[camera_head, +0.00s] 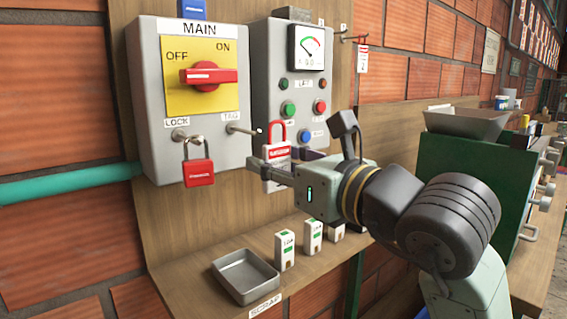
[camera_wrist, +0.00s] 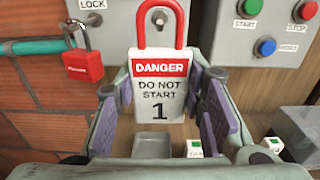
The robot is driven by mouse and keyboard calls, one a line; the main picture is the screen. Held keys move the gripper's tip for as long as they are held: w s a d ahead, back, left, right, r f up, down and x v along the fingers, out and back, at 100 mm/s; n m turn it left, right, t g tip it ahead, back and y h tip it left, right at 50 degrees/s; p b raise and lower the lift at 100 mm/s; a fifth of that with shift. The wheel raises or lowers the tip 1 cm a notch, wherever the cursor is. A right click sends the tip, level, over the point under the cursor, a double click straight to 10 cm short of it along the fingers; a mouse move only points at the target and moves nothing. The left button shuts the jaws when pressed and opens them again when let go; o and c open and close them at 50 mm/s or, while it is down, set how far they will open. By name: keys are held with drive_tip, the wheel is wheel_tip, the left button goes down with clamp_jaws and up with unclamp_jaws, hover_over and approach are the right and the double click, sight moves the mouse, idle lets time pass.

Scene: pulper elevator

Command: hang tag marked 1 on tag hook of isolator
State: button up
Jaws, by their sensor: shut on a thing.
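The tag marked 1 (camera_wrist: 160,95) is white with a red DANGER band and a red loop on top. My gripper (camera_wrist: 165,115) is shut on it and holds it upright. In the head view the tag (camera_head: 277,153) is at my gripper (camera_head: 268,167), partly covered by the fingers, with its red loop free above. The isolator (camera_head: 183,135) is a grey box marked MAIN with a red handle on a yellow plate. Its tag hook (camera_head: 242,130) sticks out at the lower right under the TAG label, bare. The tag is right of and slightly below the hook tip in the picture.
A red padlock (camera_head: 198,172) hangs at the isolator's LOCK hasp. The control box (camera_head: 283,85) with buttons stands close behind the tag. A scrap tray (camera_head: 245,277) and several small white blocks (camera_head: 313,236) are on the shelf below. Another tag (camera_head: 362,59) hangs on the right.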

drive_tip(key=f+x, duration=0.1)
drive_tip(key=x, duration=0.5)
drive_tip(key=shift+f+b, duration=0.2)
drive_tip(key=shift+b, duration=0.2)
idle(0.4)
idle(0.4)
drive_tip(key=o, duration=1.1)
